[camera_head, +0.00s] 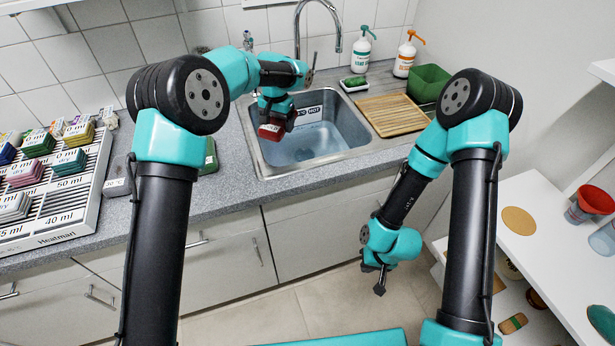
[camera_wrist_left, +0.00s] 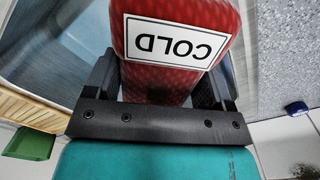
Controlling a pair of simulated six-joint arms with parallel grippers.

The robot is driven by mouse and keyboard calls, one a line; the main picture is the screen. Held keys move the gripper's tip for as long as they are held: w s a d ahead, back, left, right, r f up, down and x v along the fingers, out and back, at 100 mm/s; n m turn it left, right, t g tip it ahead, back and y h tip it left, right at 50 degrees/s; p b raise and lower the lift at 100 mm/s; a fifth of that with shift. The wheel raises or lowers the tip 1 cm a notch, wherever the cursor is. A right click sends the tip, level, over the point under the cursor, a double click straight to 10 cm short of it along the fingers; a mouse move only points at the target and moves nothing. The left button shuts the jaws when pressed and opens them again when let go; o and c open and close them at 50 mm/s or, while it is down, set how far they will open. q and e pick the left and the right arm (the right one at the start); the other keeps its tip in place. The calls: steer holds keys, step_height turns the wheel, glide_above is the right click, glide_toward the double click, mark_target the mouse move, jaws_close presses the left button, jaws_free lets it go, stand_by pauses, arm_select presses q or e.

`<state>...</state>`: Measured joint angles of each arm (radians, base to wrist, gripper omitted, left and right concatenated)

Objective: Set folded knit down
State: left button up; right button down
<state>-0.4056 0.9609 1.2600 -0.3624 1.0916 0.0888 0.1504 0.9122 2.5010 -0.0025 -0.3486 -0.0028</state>
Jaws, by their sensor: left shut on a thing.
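The folded knit (camera_head: 270,132) is a red, block-shaped bundle with a white label. In the left wrist view the knit (camera_wrist_left: 160,75) fills the space between the jaws, and its label reads COLD upside down. My left gripper (camera_head: 280,116) is shut on it and holds it above the sink (camera_head: 258,150), near the left side of the basin. The knit's underside is hidden. My right gripper (camera_head: 380,280) hangs empty in front of the cabinets, low over the floor; its jaw gap is too small to judge.
A slatted wooden board (camera_head: 393,115), a green bin (camera_head: 428,84) and two pump bottles (camera_head: 363,50) (camera_head: 405,56) stand right of the sink. A white rack (camera_head: 75,195) with several labelled folded bundles is at the left. Some grey counter (camera_head: 225,185) is clear.

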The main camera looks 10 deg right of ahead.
arm_select(q)
steer(key=shift+d+f+m, duration=0.15)
steer(key=shift+d+m, duration=0.15)
steer(key=shift+d, duration=0.8)
steer(key=shift+a+f, duration=0.1)
step_height(320, 180, down, 13)
steer(key=shift+f, duration=0.15)
steer(key=shift+f, duration=2.25)
steer(key=shift+f, duration=0.65)
steer(key=o, duration=0.9)
